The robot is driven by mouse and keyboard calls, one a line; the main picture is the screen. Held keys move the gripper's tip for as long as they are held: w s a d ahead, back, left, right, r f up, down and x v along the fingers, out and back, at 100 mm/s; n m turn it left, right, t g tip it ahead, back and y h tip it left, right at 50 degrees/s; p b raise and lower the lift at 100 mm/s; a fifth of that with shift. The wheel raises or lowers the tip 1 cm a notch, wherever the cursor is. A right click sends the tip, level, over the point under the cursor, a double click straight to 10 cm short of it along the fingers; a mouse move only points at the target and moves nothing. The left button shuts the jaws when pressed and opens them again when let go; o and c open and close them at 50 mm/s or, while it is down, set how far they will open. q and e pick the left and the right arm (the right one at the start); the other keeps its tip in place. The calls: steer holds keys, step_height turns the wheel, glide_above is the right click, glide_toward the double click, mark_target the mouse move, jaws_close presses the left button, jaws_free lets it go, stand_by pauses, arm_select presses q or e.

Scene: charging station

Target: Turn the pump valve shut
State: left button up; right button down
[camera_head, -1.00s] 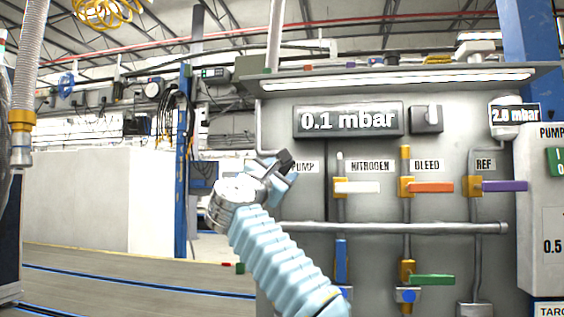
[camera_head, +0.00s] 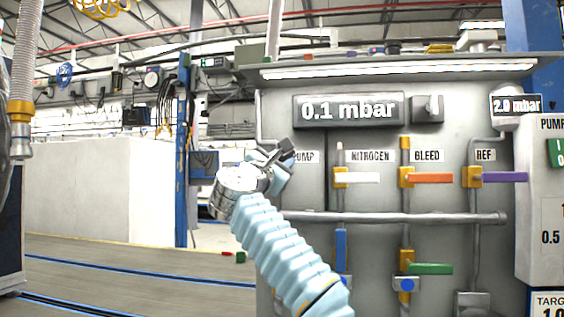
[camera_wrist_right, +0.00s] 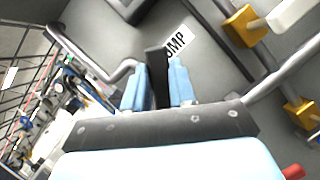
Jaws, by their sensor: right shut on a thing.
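The pump valve's black handle (camera_wrist_right: 157,75) stands between the two light-blue fingers of my right gripper (camera_wrist_right: 158,88) in the wrist view, and the gripper is shut on it. In the head view my right gripper (camera_head: 276,167) is at the left edge of the grey panel, with the dark handle (camera_head: 287,147) sticking out at its upper right. The PUMP label (camera_head: 306,157) is partly covered by the gripper, and also shows in the wrist view (camera_wrist_right: 175,42). The valve body is hidden behind my wrist. My left gripper is not in view.
To the right are valves with a white handle (camera_head: 362,178), an orange handle (camera_head: 430,178) and a purple handle (camera_head: 503,177). Below are a blue handle (camera_head: 341,250) and a green handle (camera_head: 432,269). A horizontal pipe (camera_head: 420,217) crosses the panel. The display (camera_head: 348,110) reads 0.1 mbar.

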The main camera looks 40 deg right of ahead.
steer(key=shift+f, duration=0.1)
steer(key=shift+s+d+f+m+g+y, duration=0.3)
steer(key=shift+f+m+g, duration=0.35)
steer(key=shift+m, duration=1.35)
steer(key=shift+s+d+f+m+g+y, duration=0.2)
steer(key=shift+f+m+g+y, duration=0.4)
steer(key=shift+m, duration=1.4)
steer(key=shift+s+d+f+m+g+y, duration=0.2)
steer(key=shift+f+m+g, duration=0.55)
steer(key=shift+m, duration=1.25)
steer(key=c, duration=0.9)
jaws_free()
